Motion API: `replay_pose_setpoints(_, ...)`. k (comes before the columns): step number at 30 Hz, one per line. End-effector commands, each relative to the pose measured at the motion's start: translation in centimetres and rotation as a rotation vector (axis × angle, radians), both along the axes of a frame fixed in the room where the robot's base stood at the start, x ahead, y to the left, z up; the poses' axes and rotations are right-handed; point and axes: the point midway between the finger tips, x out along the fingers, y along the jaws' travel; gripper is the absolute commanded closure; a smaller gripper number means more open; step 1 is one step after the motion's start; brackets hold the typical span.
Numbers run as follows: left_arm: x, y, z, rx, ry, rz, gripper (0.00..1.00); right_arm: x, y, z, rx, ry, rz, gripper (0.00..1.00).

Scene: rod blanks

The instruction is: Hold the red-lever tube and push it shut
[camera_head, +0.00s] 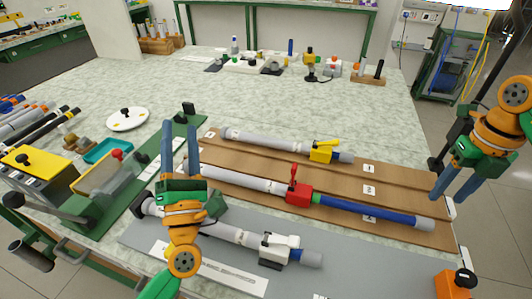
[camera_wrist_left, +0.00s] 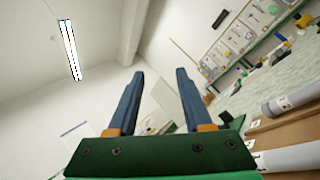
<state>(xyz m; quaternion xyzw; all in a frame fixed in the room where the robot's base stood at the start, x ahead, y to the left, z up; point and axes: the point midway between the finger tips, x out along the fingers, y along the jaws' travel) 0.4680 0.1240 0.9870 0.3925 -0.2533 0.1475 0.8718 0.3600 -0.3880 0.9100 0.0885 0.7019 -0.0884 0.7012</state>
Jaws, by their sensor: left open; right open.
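The red-lever tube is a white tube (camera_head: 240,181) with a red clamp (camera_head: 299,195) and a blue rod (camera_head: 370,212) extending right to a grey end. Its red lever (camera_head: 293,174) stands up from the clamp. The tube lies on the brown board, its left end partly hidden behind my left gripper. My left gripper (camera_head: 180,138) is open and empty, fingers pointing up, near the tube's left end. Its open fingers also show in the left wrist view (camera_wrist_left: 160,80). My right gripper (camera_head: 456,190) is open and empty, right of the rod's grey end.
A yellow-lever tube (camera_head: 270,142) lies behind on the brown board (camera_head: 395,187). A white-lever tube (camera_head: 235,236) lies in front on a grey mat (camera_head: 370,270). A green fixture (camera_head: 120,205) stands left. The rear table is mostly clear, with small tools at its back.

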Motion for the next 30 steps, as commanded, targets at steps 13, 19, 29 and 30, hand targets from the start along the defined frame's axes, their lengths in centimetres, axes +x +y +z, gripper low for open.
replay_pose_setpoints(13,-7.4,-18.5,-10.9,-0.702,0.680,-0.658,0.50,0.0,0.0,0.0,0.000,0.000,0.000,0.50)
replay_pose_setpoints(19,-4.9,-20.1,-10.8,-0.715,0.692,-0.674,0.50,0.0,0.0,0.0,0.000,0.000,0.000,0.50)
replay_pose_setpoints(29,-1.2,-21.5,-11.0,-0.713,0.694,-0.671,0.50,0.0,0.0,0.0,0.000,0.000,0.000,0.50)
replay_pose_setpoints(30,-1.1,-21.5,-11.0,-0.714,0.694,-0.670,0.50,0.0,0.0,0.0,0.000,0.000,0.000,0.50)
